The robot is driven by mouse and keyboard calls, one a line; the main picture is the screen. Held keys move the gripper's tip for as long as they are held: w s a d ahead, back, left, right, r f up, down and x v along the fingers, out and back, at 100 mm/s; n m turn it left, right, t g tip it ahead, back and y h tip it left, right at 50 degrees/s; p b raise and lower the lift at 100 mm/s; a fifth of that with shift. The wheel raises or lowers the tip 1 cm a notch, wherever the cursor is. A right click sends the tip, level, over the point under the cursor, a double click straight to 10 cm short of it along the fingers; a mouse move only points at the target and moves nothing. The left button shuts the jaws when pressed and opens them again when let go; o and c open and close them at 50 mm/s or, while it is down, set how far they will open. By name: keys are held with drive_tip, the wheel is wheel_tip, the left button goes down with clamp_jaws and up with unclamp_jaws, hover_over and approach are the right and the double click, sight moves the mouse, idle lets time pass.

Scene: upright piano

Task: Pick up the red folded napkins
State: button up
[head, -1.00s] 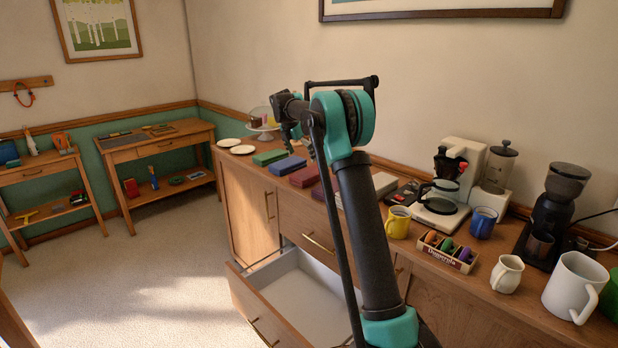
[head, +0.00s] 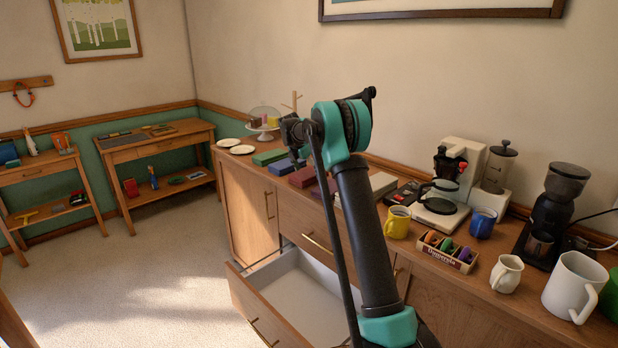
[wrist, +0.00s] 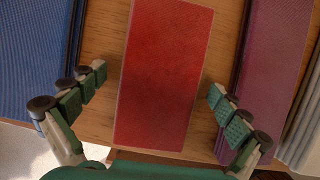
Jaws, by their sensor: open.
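The red folded napkins (wrist: 165,75) are a flat red rectangle on the wooden cabinet top, in the middle of the wrist view. In the head view they show as a dark red stack (head: 302,177) just below my gripper (head: 297,152). In the wrist view my gripper (wrist: 157,84) is open, with one finger on each side of the red stack and bare wood between each finger and the stack. Nothing is held. The blue stack (wrist: 38,55) lies left of it and the purple stack (wrist: 272,75) right. The fingertips' height above the wood is hard to tell.
A green stack (head: 269,157) and plates (head: 242,149) lie farther along the cabinet top. A covered cake stand (head: 263,123) and a wooden peg stand (head: 294,103) are behind. A coffee maker (head: 462,175) and mugs stand at right. An open, empty-looking drawer (head: 292,290) juts out below.

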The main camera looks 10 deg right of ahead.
drive_tip(key=shift+c, duration=0.5)
drive_tip(key=c, duration=1.2)
drive_tip(key=shift+c, duration=0.2)
drive_tip(key=shift+r, duration=0.15)
